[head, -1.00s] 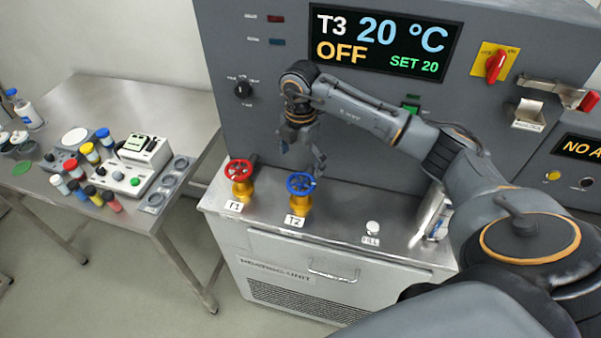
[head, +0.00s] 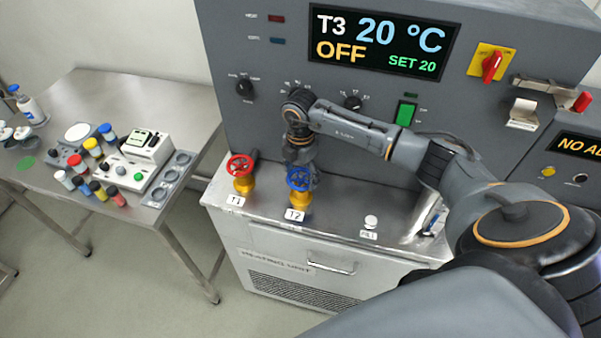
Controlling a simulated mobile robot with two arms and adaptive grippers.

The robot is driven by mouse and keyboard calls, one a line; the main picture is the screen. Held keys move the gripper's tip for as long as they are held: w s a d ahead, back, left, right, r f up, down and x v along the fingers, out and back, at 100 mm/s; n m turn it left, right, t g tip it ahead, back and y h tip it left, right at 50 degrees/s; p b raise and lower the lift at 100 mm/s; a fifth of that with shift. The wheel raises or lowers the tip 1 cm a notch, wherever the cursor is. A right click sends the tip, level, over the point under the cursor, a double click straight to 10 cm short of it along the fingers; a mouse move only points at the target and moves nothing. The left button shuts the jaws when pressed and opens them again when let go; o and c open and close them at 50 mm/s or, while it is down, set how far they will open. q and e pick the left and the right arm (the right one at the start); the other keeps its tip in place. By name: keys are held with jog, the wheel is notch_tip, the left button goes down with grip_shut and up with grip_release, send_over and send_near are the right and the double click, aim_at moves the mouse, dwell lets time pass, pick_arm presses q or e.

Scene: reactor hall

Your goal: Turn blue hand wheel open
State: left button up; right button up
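The blue hand wheel (head: 299,179) sits on a yellow valve labelled T2 on top of the metal heating unit (head: 330,222). My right gripper (head: 303,170) points down from above and is right at the blue wheel, with its fingers around or just behind the rim. The fingers are small, dark and partly hidden by the wheel, so I cannot tell whether they touch it or are closed on it. My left gripper is not in view.
A red hand wheel (head: 240,165) on the T1 valve stands close on the left. A white knob (head: 371,221) labelled FILL is to the right. The grey control panel (head: 270,110) rises behind. A side table (head: 110,95) with bottles stands at left.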

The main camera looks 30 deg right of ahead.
jog(key=shift+c, duration=0.6)
